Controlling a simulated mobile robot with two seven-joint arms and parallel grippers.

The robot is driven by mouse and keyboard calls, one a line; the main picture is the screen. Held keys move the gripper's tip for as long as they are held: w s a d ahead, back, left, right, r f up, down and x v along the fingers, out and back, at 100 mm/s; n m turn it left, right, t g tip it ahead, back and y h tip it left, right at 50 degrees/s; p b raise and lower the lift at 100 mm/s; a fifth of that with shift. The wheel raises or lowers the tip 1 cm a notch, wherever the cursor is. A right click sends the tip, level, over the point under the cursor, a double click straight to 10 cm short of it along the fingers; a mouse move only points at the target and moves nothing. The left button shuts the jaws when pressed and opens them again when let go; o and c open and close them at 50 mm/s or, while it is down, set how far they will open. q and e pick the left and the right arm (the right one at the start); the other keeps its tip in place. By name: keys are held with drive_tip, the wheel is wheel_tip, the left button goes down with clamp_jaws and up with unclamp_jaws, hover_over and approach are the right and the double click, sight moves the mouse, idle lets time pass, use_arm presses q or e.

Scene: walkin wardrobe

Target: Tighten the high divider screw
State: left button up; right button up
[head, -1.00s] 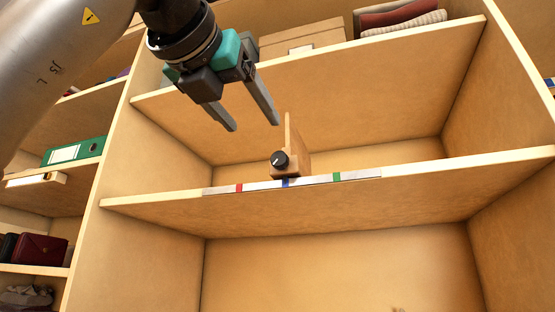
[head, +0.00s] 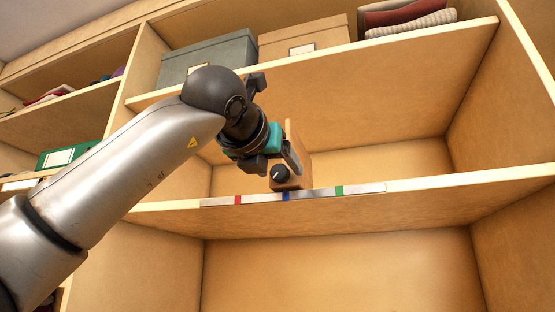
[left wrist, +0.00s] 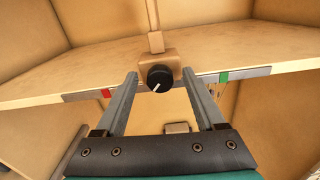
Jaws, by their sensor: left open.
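The divider (head: 299,148) is a thin wooden panel standing upright on the shelf, with a wooden block at its foot. Its screw is a round black knob (head: 279,173) with a white mark, on the block's front face. The knob also shows in the left wrist view (left wrist: 160,78), beyond and between the two fingertips. My left gripper (left wrist: 160,76) is open; its fingers point at the block, one on each side of the knob, and hold nothing. Whether the fingers touch the block I cannot tell. In the head view the left gripper (head: 278,165) partly covers the divider. My right gripper is not in view.
A pale strip (head: 260,197) with red, blue and green marks runs along the shelf's front edge. The block stands near the blue mark. Boxes (head: 207,62) and folded textiles (head: 405,20) lie on the shelf above. The compartment right of the divider is empty.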

use_arm(q)
drive_tip(key=shift+w, duration=0.25)
clamp_jaws()
idle(0.5)
